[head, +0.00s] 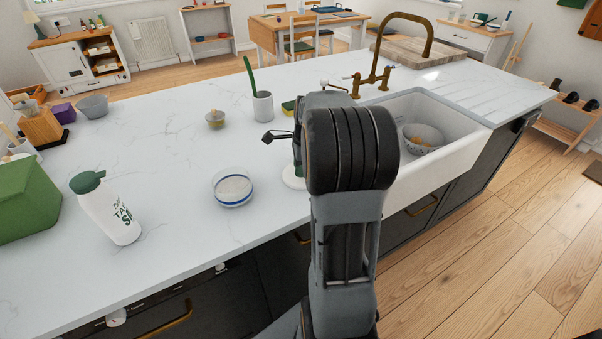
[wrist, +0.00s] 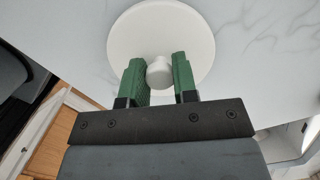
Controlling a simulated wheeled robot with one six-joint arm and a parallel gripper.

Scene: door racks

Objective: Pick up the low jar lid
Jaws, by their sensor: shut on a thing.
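The low jar lid (wrist: 160,28) is a round white disc with a small knob in its middle. My gripper (wrist: 157,64) has its green fingers on either side of that knob, shut on it. In the head view only the lid's left edge (head: 291,181) shows beside my arm, near the front of the counter. My arm hides the rest of the lid and most of the gripper there. I cannot tell whether the lid touches the counter.
A blue-striped bowl (head: 233,189) stands just left of the lid, and a white bottle (head: 108,210) farther left. A small lidded pot (head: 215,119) and a cup (head: 263,106) stand behind. The sink (head: 446,125) is to the right. The counter (head: 160,150) is largely clear.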

